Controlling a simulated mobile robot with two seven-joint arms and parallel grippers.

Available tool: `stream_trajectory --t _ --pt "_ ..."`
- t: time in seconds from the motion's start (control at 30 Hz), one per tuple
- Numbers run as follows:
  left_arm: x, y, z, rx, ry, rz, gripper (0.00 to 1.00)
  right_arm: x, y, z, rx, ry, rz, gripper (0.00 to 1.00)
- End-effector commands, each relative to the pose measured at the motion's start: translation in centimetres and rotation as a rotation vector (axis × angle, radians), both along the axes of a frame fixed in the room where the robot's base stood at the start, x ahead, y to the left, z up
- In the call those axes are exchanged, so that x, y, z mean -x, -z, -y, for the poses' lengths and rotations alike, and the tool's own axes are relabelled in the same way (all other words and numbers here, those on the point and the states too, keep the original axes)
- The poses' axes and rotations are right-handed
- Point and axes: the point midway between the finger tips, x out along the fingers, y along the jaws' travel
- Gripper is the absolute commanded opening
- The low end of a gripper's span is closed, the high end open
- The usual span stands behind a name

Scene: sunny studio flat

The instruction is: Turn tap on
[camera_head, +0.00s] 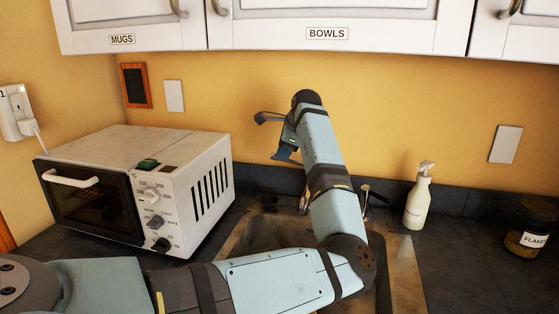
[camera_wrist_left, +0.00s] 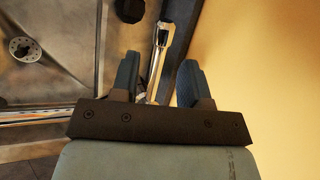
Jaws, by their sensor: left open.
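The tap shows in the left wrist view as a shiny metal bar (camera_wrist_left: 163,38), lying between the two finger lines and running down behind the gripper's dark front plate. In the head view only a small part of the tap (camera_head: 367,193) shows, right of my left forearm; the arm hides the rest. My left gripper (camera_wrist_left: 159,66) is open, with one blue finger on each side of the tap; I cannot tell whether either touches it. In the head view the left gripper (camera_head: 281,140) is over the back of the sink, near the wall. My right gripper is not in view.
The sink (camera_head: 404,270) lies under my left arm; its drain (camera_wrist_left: 25,49) shows in the wrist view. A white toaster oven (camera_head: 208,190) stands left. A soap bottle (camera_head: 417,203) and a labelled jar (camera_head: 530,230) stand right. Cupboards (camera_head: 400,28) hang above.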

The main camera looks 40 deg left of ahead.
Motion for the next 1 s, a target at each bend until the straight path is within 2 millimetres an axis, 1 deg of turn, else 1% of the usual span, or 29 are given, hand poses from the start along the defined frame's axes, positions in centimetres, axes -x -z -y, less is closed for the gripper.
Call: stream_trajectory --t 0.03,0.1,0.2,0.3,0.43,0.67,0.7,0.87,1.0 --pt "0.0 1.0 -0.5 0.0 -0.001 -0.001 0.42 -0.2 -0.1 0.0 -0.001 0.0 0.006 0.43" --pt "-0.1 2.0 -1.2 0.0 -0.002 -0.001 0.42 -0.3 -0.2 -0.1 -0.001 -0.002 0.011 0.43" --pt "-0.2 3.2 -1.8 0.001 0.0 -0.001 0.42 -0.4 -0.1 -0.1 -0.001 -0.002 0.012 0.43" --pt "-0.3 3.8 -2.3 0.0 0.0 0.0 0.42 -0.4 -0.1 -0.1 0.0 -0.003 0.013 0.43" --pt "-0.3 4.3 -2.5 0.0 -0.001 0.001 0.42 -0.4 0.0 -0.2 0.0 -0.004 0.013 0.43" --pt "-0.3 4.3 -2.6 -0.001 -0.001 0.001 0.42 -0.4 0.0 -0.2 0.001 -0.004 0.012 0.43" --pt "-0.3 4.3 -2.6 -0.001 0.0 0.001 0.37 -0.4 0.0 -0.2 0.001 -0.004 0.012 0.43" --pt "-0.3 4.3 -2.6 0.0 0.0 0.0 0.0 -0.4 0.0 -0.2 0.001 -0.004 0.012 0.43" --pt "-0.3 4.3 -2.5 -0.001 0.0 -0.001 0.0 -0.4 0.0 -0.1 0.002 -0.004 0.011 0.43"
